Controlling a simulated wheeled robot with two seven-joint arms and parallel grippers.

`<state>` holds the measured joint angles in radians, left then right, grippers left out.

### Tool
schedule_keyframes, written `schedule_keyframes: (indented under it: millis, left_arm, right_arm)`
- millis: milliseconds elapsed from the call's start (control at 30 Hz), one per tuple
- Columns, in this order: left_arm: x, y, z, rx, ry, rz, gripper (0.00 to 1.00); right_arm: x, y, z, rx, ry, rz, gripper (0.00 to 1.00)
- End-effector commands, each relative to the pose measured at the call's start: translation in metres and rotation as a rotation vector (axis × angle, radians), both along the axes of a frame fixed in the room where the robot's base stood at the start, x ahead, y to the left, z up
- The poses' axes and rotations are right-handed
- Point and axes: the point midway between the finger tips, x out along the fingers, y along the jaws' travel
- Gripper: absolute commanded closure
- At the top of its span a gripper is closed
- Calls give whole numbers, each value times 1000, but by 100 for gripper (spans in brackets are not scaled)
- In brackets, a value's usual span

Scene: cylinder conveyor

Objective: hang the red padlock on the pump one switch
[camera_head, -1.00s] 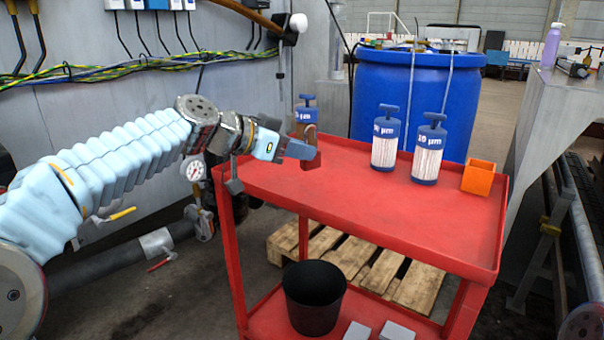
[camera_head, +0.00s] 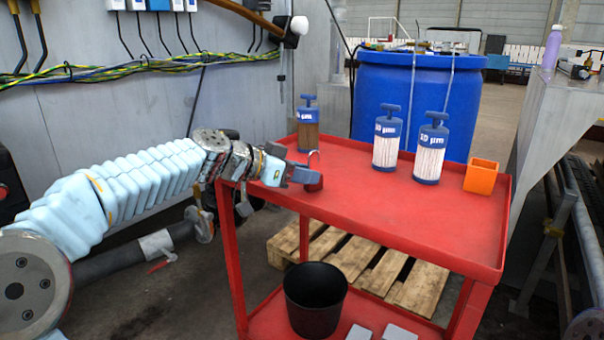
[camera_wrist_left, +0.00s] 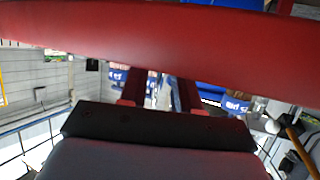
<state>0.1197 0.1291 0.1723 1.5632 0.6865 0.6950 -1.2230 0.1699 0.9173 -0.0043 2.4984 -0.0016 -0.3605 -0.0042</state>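The red padlock (camera_head: 314,186) is at the fingertips of my left gripper (camera_head: 303,176), with its curved metal shackle pointing up. My left gripper is shut on it, low over the left edge of the red cart; I cannot tell whether the padlock touches the cart top. In the left wrist view, my left gripper's dark fingers (camera_wrist_left: 160,92) show below a broad red band, and the padlock cannot be made out clearly. Several boxes with cables, one of them blue (camera_head: 158,4), line the wall at the top left; no pump one label is legible. My right gripper is not in view.
The red cart (camera_head: 400,215) carries blue-topped filters (camera_head: 387,145) and an orange box (camera_head: 481,176). A black bucket (camera_head: 315,300) stands on its lower shelf. A blue barrel (camera_head: 400,90) stands behind. The middle of the cart top is clear.

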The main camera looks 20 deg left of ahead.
Motion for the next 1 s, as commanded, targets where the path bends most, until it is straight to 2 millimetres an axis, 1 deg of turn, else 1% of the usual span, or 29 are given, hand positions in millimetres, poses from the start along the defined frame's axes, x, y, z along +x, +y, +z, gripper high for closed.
schedule_keyframes:
  millis: [33, 100, 333, 433, 467, 567, 800, 1000]
  left_arm:
    - [0, 0, 1, 0, 0, 0, 60]
    - [0, 0, 1, 0, 0, 0, 53]
    - [0, 0, 1, 0, 0, 0, 53]
    - [0, 0, 5, 0, 0, 0, 53]
    - [-2, 3, 4, 1, -2, 1, 53]
    - [-14, 14, 10, 1, -3, 4, 53]
    - [-53, 49, 32, 0, -3, 3, 53]
    - [-75, 69, 45, 0, -1, 2, 53]
  right_arm:
    - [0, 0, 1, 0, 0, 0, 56]
    - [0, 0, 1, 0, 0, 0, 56]
    - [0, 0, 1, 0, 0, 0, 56]
    - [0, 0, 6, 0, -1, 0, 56]
    - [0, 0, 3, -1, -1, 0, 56]
    - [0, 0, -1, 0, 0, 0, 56]
    - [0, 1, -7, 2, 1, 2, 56]
    - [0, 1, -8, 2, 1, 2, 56]
